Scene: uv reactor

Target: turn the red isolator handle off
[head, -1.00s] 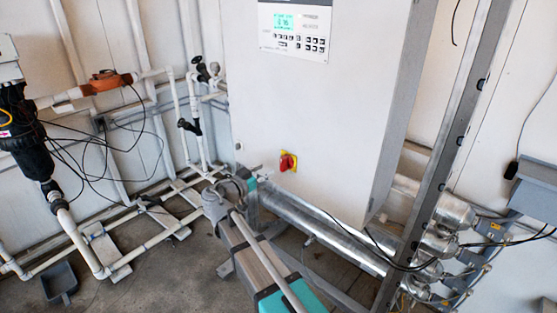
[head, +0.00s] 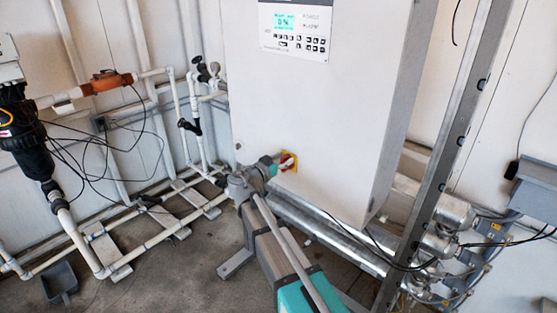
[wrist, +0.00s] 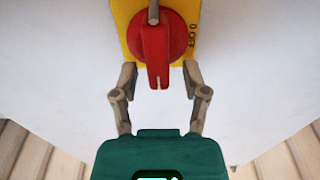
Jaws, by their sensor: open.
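The red isolator handle (wrist: 157,45) sits on a yellow plate (wrist: 131,18) on the cabinet front. In the wrist view its grip bar runs up and down, with lettering on the plate to its right. My gripper (wrist: 160,79) is open, with one finger on each side below the knob and a gap to the bar's lower end. No contact shows. In the head view the handle (head: 287,163) and plate (head: 293,155) are partly hidden by my gripper (head: 280,167), which is close in front.
The white cabinet (head: 310,110) carries a control panel with a lit display (head: 285,22). Metal tubes (head: 335,240) run below it. White pipes (head: 150,245) and a black filter housing (head: 22,140) stand left. A metal post (head: 450,150) rises at right.

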